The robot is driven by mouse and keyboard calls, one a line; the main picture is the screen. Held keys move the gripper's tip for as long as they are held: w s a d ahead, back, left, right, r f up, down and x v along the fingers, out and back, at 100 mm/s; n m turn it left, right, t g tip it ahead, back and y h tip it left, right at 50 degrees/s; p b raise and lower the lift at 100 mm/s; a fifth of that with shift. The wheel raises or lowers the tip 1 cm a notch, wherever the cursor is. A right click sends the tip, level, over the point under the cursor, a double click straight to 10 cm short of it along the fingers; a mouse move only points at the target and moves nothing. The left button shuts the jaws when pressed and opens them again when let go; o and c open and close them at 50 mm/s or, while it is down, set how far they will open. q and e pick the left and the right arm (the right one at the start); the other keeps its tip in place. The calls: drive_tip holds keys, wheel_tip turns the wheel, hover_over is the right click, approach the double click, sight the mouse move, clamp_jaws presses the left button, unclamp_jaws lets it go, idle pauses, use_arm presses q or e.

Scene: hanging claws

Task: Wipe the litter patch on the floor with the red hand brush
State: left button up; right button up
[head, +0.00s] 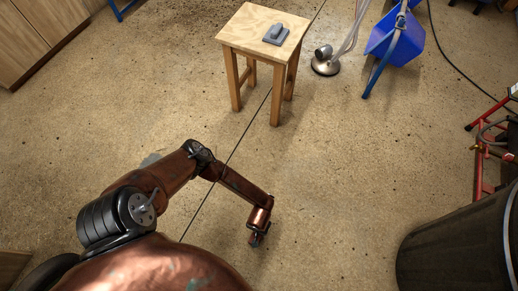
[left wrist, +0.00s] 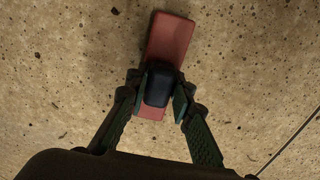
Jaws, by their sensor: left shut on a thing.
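The red hand brush (left wrist: 171,37) shows in the left wrist view as a flat red block with a dark handle (left wrist: 158,86). My left gripper (left wrist: 159,92) is shut on that handle, one finger on each side. In the head view, my left gripper (head: 257,239) hangs low over the floor at the lower middle, and the brush cannot be made out there. Dark specks lie scattered on the floor around the brush in the wrist view, without a clear patch edge. My right gripper is not in view.
A wooden stool (head: 262,55) with a grey block (head: 276,34) on it stands at the top middle. A blue bin (head: 397,38), a metal-based stand (head: 325,63), a red frame (head: 481,155) and a dark barrel (head: 455,250) are at the right. The middle floor is clear.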

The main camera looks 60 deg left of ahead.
use_arm(q)
drive_tip(key=shift+w+a, duration=0.9)
drive_tip(key=shift+w, duration=0.3)
drive_tip(key=shift+s+d, duration=0.45)
drive_tip(key=shift+s, duration=0.05)
drive_tip(key=shift+s+d, duration=0.1)
drive_tip(key=shift+s, duration=0.1)
drive_tip(key=shift+s+d+p, duration=0.35)
drive_tip(key=shift+s, duration=0.25)
drive_tip(key=shift+s+f, duration=0.15)
drive_tip(key=shift+s, duration=0.05)
